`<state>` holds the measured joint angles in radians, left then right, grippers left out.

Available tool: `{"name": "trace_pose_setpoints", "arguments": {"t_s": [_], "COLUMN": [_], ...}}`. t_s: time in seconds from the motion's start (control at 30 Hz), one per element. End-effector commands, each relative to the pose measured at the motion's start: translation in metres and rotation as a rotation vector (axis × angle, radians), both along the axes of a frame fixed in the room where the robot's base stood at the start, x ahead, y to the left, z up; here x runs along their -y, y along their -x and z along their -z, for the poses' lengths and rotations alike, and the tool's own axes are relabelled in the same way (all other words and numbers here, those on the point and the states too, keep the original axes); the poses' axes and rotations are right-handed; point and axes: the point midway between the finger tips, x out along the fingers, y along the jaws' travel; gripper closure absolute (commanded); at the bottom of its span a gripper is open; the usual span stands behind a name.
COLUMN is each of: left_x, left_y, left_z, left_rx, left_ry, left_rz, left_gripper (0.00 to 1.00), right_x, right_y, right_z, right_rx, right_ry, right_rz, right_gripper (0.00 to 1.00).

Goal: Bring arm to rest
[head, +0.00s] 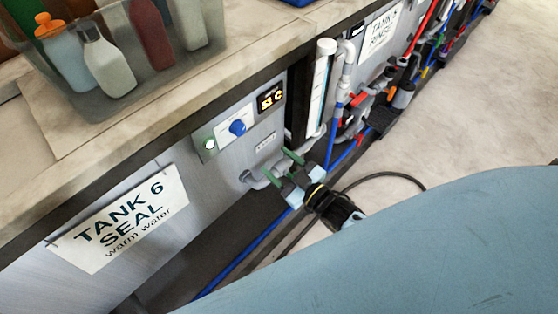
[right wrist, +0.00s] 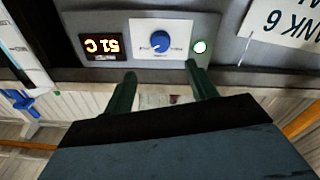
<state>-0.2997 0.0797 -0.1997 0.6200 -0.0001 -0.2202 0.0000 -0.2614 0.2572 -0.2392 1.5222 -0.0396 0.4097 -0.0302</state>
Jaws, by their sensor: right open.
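My right gripper (head: 276,165) is in front of the tank 6 panel in the head view, its green fingers spread apart and empty. In the right wrist view its two green fingers (right wrist: 160,92) are apart just below the control panel (right wrist: 120,55). The panel carries a blue knob (head: 237,127), a lit green light (head: 209,144) and a display (head: 270,98) that reads 51 C in the right wrist view (right wrist: 104,46). I cannot tell whether the fingers touch the panel front. My left gripper is not in view.
A sign (head: 120,220) reading "Tank 6 seal warm water" hangs on the front. A clear bin (head: 125,100) with several bottles stands on the counter. Grey pipes (head: 335,75), blue hoses and colored valves line the tank fronts. A black cable lies on the pale floor (head: 470,120), which is open at the right.

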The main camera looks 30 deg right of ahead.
Motion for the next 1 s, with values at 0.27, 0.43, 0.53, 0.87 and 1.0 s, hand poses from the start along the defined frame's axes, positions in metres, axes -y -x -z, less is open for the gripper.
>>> {"name": "trace_pose_setpoints", "arguments": {"t_s": [0.27, 0.43, 0.53, 0.87, 1.0], "left_x": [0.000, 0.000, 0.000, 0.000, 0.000], "left_y": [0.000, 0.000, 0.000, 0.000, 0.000], "left_z": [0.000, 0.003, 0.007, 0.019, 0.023], "left_rx": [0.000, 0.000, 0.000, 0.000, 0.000], "left_ry": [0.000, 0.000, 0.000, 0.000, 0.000], "left_rz": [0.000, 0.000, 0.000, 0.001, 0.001], "left_gripper": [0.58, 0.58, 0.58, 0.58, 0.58], "right_x": [0.000, 0.008, 0.018, 0.046, 0.050], "right_y": [0.000, 0.011, 0.032, 0.189, 0.274], "right_z": [0.002, 0.051, 0.112, 0.309, 0.357], "right_rx": [-0.005, -0.133, -0.303, -0.968, -1.224], "right_ry": [0.001, 0.019, 0.044, 0.137, 0.173], "right_rz": [0.001, 0.034, 0.076, 0.208, 0.245], "right_gripper": [0.43, 0.43, 0.43, 0.43, 0.43]}}
